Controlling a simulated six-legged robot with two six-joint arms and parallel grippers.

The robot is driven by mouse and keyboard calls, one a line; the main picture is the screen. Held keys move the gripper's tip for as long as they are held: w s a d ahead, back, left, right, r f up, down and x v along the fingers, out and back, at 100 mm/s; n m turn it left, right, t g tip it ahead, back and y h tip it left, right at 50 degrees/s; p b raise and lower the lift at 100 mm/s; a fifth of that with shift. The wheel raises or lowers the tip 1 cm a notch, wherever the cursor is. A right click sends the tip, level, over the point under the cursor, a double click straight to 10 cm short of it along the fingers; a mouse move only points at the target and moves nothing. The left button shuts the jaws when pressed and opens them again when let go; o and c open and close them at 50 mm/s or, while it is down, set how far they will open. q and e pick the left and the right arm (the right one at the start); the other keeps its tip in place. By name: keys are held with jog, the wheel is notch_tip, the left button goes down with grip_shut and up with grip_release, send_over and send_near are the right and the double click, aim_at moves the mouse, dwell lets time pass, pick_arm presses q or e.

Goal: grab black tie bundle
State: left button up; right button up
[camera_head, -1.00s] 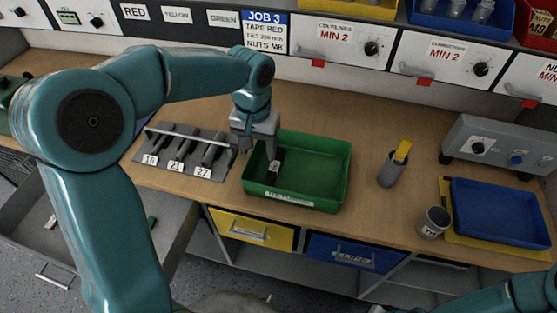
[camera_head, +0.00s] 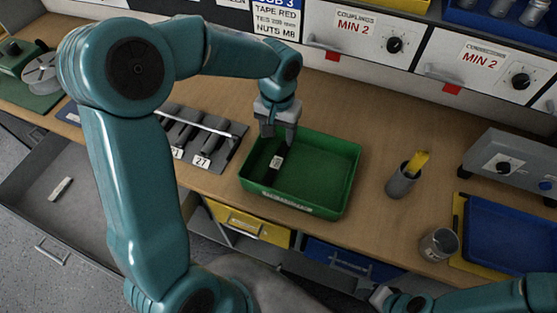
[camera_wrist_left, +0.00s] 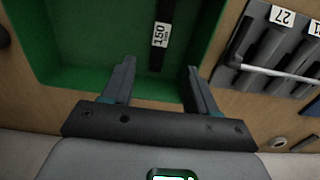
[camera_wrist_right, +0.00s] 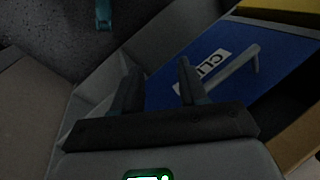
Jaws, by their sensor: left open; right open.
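A black tie bundle with a white label (camera_head: 276,162) lies in the left part of the green tray (camera_head: 325,208). In the left wrist view the bundle (camera_wrist_left: 165,15) shows as a dark strip marked 150, ahead of the fingertips and between their lines. My left gripper (camera_head: 279,134) is above the back left of the tray, pointing down, open and empty; its two fingers also show apart in the left wrist view (camera_wrist_left: 160,68). My right gripper (camera_wrist_right: 158,80) is open and empty, in front of a blue drawer front, away from the bundle.
A rack with numbered tools (camera_head: 190,140) stands left of the tray. A grey cup with a yellow item (camera_head: 402,180), a metal mug (camera_head: 438,244) and a blue tray (camera_head: 510,235) stand to the right. Bare bench lies between the green tray and the grey cup.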

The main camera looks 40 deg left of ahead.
pick_arm(q)
send_over(277, 161)
jog(key=f, duration=0.5)
jog(key=shift+w+a, duration=0.25)
jog(key=shift+w, duration=0.1)
jog(key=shift+s+d+f, duration=0.2)
jog(key=shift+s+f, duration=0.1)
jog(key=shift+f, duration=0.1)
notch_tip(277, 161, down, 5)
jog(key=shift+r+p, duration=0.15)
jog(key=shift+p, duration=0.45)
jog(key=shift+d, duration=0.1)
jog(key=c, duration=0.7)
grip_shut()
